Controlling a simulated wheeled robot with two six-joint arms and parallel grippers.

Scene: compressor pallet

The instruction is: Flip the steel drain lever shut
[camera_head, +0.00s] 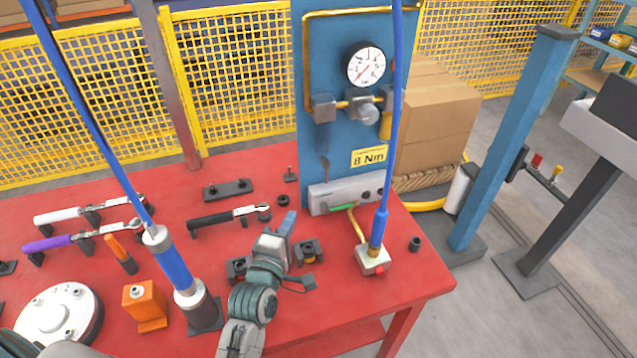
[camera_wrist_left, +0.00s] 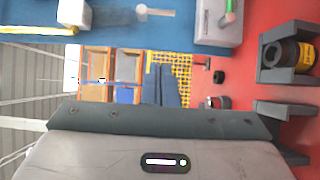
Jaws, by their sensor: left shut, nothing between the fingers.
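A small steel lever (camera_head: 325,171) hangs down under the grey bowl (camera_head: 323,138) on the blue panel (camera_head: 340,20); I take it for the drain lever. In the left wrist view, which is turned sideways, the lever (camera_wrist_left: 158,12) shows at the top, its round pivot end by the bowl. My left gripper (camera_head: 288,223) is shut and empty over the red table, below and left of the lever and apart from it. Its closed fingers (camera_wrist_left: 163,87) also show in the left wrist view. My right gripper is not in view.
A grey box (camera_head: 345,193) with a green lever stands at the panel's foot. A blue hose (camera_head: 390,120) hangs in front of the panel's right side. A black ratchet wrench (camera_head: 222,216) lies left of my gripper. Black holders (camera_head: 309,251) stand close beside it.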

